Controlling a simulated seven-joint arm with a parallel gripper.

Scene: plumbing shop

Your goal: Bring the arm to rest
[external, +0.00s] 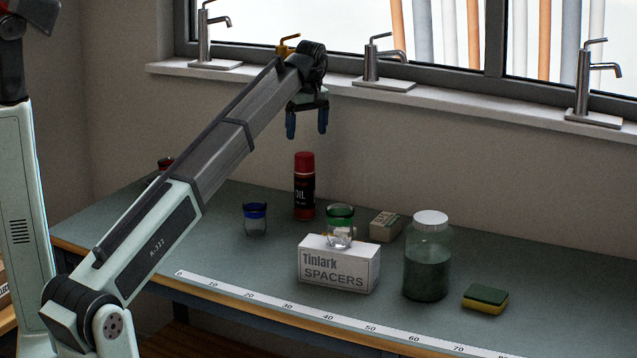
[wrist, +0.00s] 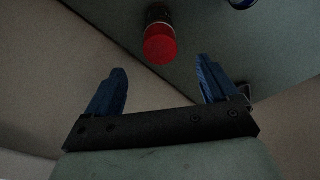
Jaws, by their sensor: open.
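My gripper (external: 307,124) hangs with its blue fingers pointing down, high above the back of the workbench. It is open and nothing is between its fingers. In the wrist view my gripper (wrist: 163,90) also shows its two blue fingers spread wide apart. Below it stands an oil can (external: 304,190) with a red cap, upright on the bench and clear of the fingers. The oil can's red cap also shows in the wrist view (wrist: 160,45), beyond the fingertips.
A white spacers box (external: 338,268) carries a green-banded glass (external: 340,228). A blue-banded glass (external: 255,220), a small carton (external: 385,227), a large jar (external: 428,262) and a sponge (external: 485,299) stand around it. Taps (external: 381,62) line the window sill behind my gripper.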

